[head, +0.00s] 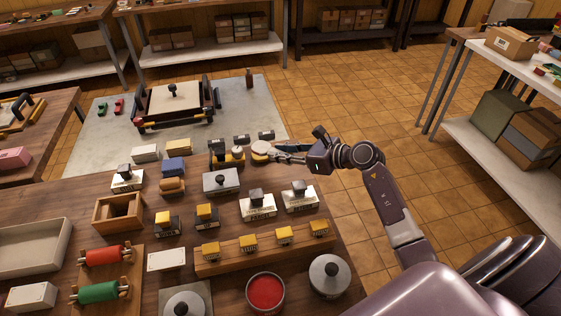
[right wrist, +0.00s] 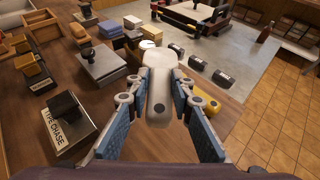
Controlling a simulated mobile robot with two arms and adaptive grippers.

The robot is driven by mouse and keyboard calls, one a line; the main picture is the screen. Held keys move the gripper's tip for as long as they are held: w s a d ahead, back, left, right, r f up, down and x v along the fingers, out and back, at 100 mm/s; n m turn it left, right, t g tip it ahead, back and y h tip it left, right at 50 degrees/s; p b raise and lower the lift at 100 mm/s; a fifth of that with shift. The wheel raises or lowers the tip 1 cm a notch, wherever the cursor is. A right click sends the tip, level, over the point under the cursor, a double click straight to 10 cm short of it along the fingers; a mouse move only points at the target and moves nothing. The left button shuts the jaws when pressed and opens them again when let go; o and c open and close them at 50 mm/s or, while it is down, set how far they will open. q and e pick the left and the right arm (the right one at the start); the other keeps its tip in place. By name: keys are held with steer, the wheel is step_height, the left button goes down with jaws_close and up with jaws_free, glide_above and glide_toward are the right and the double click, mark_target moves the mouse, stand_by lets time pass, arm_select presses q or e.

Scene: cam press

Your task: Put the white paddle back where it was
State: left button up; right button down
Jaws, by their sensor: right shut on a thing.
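The white paddle (head: 261,147) is a pale piece with a rounded head, near the far right edge of the wooden table. My right gripper (head: 279,155) comes in from the right and is shut on it. In the right wrist view the paddle (right wrist: 155,62) lies between the two blue-padded fingers (right wrist: 159,100), its handle toward me and its head pointing away. I cannot tell whether it touches the table. My left gripper does not show.
Left of the paddle are a black and yellow piece (head: 217,152) and a blue block (head: 174,167). Several small black pieces (right wrist: 197,63) stand just beyond it.

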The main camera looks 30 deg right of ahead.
steer(key=shift+f, duration=0.35)
step_height(320, 180, down, 3)
steer(key=shift+f, duration=0.5)
steer(key=shift+f+b, duration=0.3)
steer(key=shift+f, duration=0.1)
steer(key=c, duration=1.7)
jaws_free()
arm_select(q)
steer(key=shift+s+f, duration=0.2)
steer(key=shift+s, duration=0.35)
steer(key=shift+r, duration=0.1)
arm_select(e)
steer(key=shift+r, duration=0.15)
